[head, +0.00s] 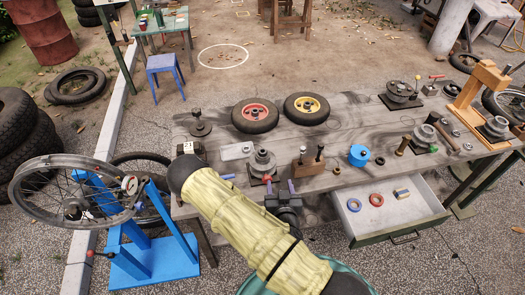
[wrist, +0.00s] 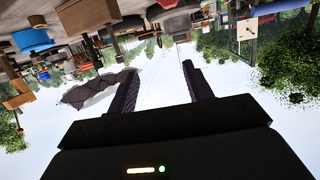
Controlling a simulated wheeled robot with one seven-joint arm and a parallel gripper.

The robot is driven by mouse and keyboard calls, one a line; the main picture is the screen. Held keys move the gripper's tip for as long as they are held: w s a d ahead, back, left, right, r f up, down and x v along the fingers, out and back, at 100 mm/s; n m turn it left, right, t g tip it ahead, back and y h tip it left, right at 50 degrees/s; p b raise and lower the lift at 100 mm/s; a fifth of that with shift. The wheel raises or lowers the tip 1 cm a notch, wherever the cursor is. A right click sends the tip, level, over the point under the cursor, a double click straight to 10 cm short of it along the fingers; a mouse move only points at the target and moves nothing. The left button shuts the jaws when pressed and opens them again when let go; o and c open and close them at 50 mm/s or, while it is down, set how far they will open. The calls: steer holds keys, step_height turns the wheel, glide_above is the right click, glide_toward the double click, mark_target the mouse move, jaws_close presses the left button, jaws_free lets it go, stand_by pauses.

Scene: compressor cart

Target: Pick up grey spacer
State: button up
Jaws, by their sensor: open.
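I cannot tell for sure which part is the grey spacer. A small greyish ring (head: 467,146) lies on the right part of the workbench in the head view, and a small dark ring (head: 379,160) lies nearer the middle. My gripper (head: 280,187) is at the bench's front edge, in front of a grey flanged part (head: 263,163). Its fingers are apart with nothing seen between them. In the wrist view my gripper (wrist: 159,70) is also open and empty, with an upside-down background behind it.
The wooden workbench (head: 350,118) is crowded. Two wheels (head: 256,115) lie at its back, and a blue cylinder (head: 358,155) stands near the front. A blue wheel stand (head: 158,258) is at left.

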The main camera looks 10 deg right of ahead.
steer(key=shift+s+a+r+n+t+y, duration=0.15)
steer(key=shift+s+a+n+t+y, duration=0.15)
steer(key=shift+a+n+y, duration=0.2)
steer(key=shift+s+a+r+n+t+y, duration=0.15)
steer(key=shift+a+n+t+y, duration=0.2)
steer(key=shift+n+y, duration=0.2)
steer(key=w+b, duration=0.3)
steer(key=w, duration=0.1)
steer(key=w+f+b, duration=0.1)
steer(key=w+b, duration=0.5)
steer(key=w, duration=0.1)
steer(key=shift+w+f, duration=0.3)
steer(key=shift+w, duration=0.05)
steer(key=shift+w+f, duration=0.1)
steer(key=shift+w, duration=0.1)
